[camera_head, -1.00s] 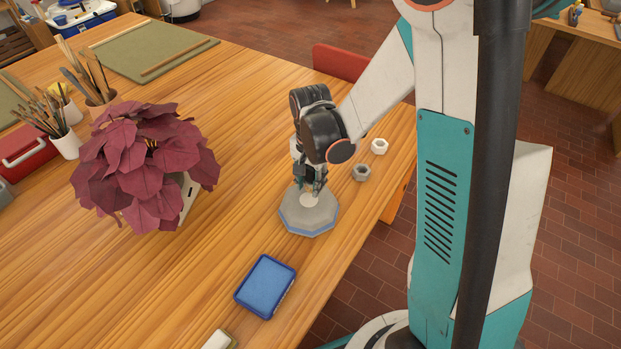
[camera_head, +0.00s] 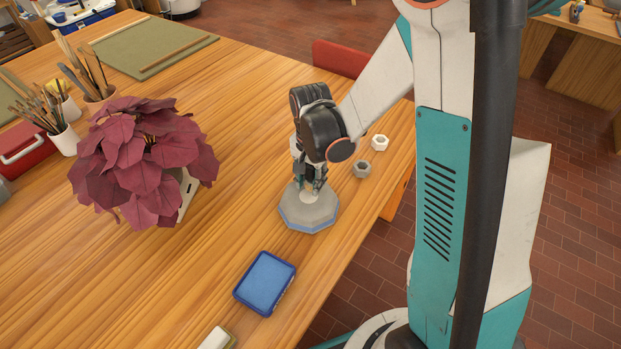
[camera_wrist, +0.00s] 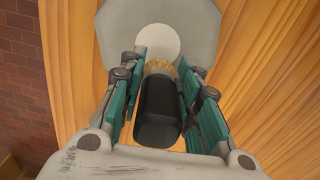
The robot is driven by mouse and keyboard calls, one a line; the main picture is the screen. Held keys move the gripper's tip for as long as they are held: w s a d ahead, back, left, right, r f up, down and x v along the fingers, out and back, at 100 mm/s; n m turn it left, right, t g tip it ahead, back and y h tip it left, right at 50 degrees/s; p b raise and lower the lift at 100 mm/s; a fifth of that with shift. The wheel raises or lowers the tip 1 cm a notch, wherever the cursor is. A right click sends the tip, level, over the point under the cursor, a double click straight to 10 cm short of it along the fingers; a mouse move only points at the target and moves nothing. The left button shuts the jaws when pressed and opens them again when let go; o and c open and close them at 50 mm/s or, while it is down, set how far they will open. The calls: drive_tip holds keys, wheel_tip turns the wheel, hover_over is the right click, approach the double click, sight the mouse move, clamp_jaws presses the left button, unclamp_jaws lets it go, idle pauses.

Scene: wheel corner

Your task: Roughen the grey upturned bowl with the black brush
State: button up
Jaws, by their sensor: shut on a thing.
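The grey upturned bowl (camera_head: 311,214) is eight-sided with a blue lower edge and stands on the wooden table near its right edge. A pale round patch lies at its middle, clear in the wrist view (camera_wrist: 151,44). My gripper (camera_head: 312,187) is right above the bowl's top, pointing down. In the wrist view its fingers are shut on the black brush (camera_wrist: 157,112), which has a thick black body and tan bristles. The bristles overlap the near edge of the pale patch; I cannot tell whether they touch it. In the head view the brush is mostly hidden by my gripper.
A blue sponge-like pad (camera_head: 265,283) lies in front of the bowl. Small grey (camera_head: 361,169) and white (camera_head: 380,142) faceted pieces stand behind it to the right. A dark red plant (camera_head: 145,163) stands to the left. The table between plant and bowl is clear.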

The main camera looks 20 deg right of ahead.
sight(304, 199)
drive_tip(key=shift+f, duration=0.2)
drive_tip(key=shift+s+a, duration=0.1)
drive_tip(key=shift+a, duration=0.05)
drive_tip(key=shift+s+a+r, duration=0.1)
drive_tip(key=shift+s+a, duration=0.25)
drive_tip(key=shift+a, duration=0.25)
drive_tip(key=shift+s+a+r, duration=0.1)
drive_tip(key=shift+s+a, duration=0.25)
drive_tip(key=shift+a, duration=0.2)
drive_tip(key=shift+s+a+f, duration=0.1)
drive_tip(key=shift+a, duration=0.05)
drive_tip(key=shift+s+a+b, duration=0.25)
drive_tip(key=shift+s+a, duration=0.1)
drive_tip(key=shift+a, duration=0.2)
drive_tip(key=shift+s+a+b, duration=0.2)
drive_tip(key=shift+s+a, duration=0.15)
drive_tip(key=shift+a, duration=0.2)
drive_tip(key=shift+s+d, duration=0.25)
drive_tip(key=shift+s, duration=0.05)
drive_tip(key=shift+w+d+f, duration=0.1)
drive_tip(key=shift+w+d, duration=0.5)
drive_tip(key=shift+d, duration=0.35)
drive_tip(key=shift+w+d+b, duration=0.2)
drive_tip(key=shift+d+b, duration=0.1)
drive_tip(key=shift+d, duration=0.05)
